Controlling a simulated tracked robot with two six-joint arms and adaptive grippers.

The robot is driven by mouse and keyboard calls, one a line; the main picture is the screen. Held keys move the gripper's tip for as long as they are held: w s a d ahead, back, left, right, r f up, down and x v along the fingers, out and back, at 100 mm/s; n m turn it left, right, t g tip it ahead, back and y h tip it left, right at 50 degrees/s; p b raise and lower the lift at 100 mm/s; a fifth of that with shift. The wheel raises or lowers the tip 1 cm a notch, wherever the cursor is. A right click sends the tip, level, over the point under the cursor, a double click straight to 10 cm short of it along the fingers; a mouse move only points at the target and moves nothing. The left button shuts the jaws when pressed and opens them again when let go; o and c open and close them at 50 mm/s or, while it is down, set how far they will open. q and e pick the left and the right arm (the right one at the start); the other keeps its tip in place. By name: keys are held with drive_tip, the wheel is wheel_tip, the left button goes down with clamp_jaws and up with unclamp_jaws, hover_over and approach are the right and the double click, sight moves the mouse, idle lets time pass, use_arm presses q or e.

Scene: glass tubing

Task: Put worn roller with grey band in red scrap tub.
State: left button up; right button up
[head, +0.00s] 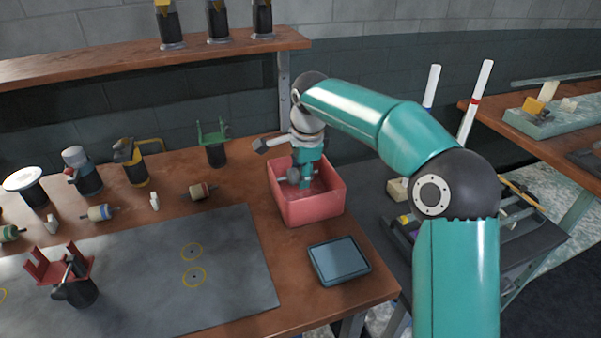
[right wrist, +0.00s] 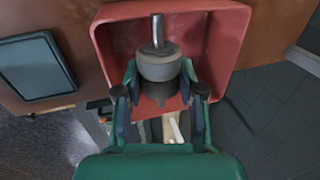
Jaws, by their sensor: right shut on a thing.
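The red scrap tub (head: 308,211) stands near the right edge of the brown bench; its wall also shows in the right wrist view (right wrist: 226,50). My right gripper (head: 303,180) points down into the tub's opening. In the right wrist view, my right gripper (right wrist: 160,84) is shut on the worn roller (right wrist: 160,66). The roller has a pale grey band, a dark body and a metal shaft end, and it shows against the tub's inside. Whether it touches the tub floor I cannot tell. My left gripper is not in view.
A dark tablet (head: 339,261) lies in front of the tub. A red V-shaped stand (head: 60,265) is at the left on the grey mat (head: 150,285).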

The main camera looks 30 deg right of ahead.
drive_tip(key=shift+f+b, duration=0.4)
drive_tip(key=shift+f, duration=0.15)
drive_tip(key=shift+f, duration=0.1)
drive_tip(key=o, duration=1.2)
